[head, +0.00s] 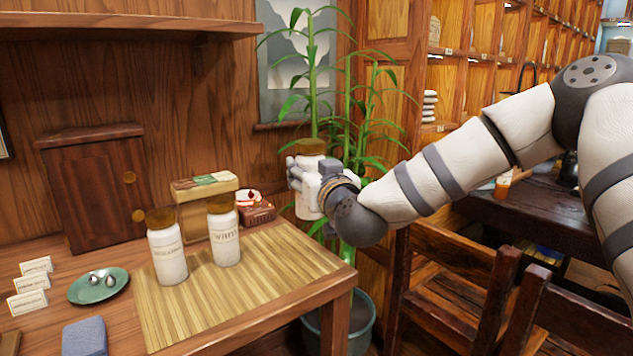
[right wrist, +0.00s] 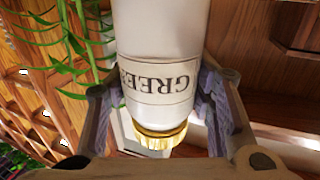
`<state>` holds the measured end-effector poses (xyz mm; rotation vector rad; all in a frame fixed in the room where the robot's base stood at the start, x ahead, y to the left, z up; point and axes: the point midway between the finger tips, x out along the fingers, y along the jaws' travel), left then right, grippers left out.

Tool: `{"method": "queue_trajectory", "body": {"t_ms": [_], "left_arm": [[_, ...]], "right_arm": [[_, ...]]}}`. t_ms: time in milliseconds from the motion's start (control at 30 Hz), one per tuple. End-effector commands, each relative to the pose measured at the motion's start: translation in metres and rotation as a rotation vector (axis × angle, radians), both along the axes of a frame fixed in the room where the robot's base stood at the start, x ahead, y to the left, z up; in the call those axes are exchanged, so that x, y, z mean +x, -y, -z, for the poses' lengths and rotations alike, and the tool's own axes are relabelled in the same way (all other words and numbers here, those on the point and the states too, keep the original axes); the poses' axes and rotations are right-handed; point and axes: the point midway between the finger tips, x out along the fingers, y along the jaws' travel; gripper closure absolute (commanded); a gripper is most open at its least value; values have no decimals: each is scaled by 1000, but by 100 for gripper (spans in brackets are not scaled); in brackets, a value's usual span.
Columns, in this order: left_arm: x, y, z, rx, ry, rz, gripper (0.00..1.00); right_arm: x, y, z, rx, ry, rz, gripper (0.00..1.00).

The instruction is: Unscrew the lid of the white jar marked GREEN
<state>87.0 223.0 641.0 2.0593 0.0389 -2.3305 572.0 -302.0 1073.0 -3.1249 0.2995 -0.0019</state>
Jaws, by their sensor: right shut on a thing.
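The white jar marked GREEN (head: 307,208) is held in the air just past the right end of the table, roughly upright, with its brown lid (head: 311,147) on top. My right gripper (head: 310,175) is shut on the jar's body. The right wrist view shows the jar (right wrist: 160,45) with its GREEN label upside down, between the two fingers (right wrist: 165,105). The gold-coloured lid edge (right wrist: 160,138) shows near the palm there, and the lid is on the jar. My left gripper is not in view.
Two other lidded white jars, one with an unclear label (head: 168,255) and one marked WHITE (head: 225,243), stand on a bamboo mat (head: 200,320). A green dish (head: 98,287), cards (head: 30,283) and a box (head: 204,185) share the table. A tall plant (head: 345,110) stands behind the held jar.

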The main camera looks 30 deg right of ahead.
Motion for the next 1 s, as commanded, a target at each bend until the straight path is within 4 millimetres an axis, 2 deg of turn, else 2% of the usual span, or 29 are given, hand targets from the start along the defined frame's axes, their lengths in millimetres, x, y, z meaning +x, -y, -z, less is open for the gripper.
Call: {"method": "queue_trajectory", "body": {"t_ms": [367, 400, 600, 867, 1000], "left_arm": [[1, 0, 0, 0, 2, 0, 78], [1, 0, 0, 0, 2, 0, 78], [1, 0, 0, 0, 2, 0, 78], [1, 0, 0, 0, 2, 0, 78], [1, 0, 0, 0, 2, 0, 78]], "right_arm": [[2, 0, -5, -1, 3, -2, 89], [2, 0, -5, -1, 3, -2, 56], [2, 0, -5, -1, 3, -2, 100], [0, -4, -1, -3, 0, -6, 100], [-19, -33, 22, -18, -6, -38, 100]]}}
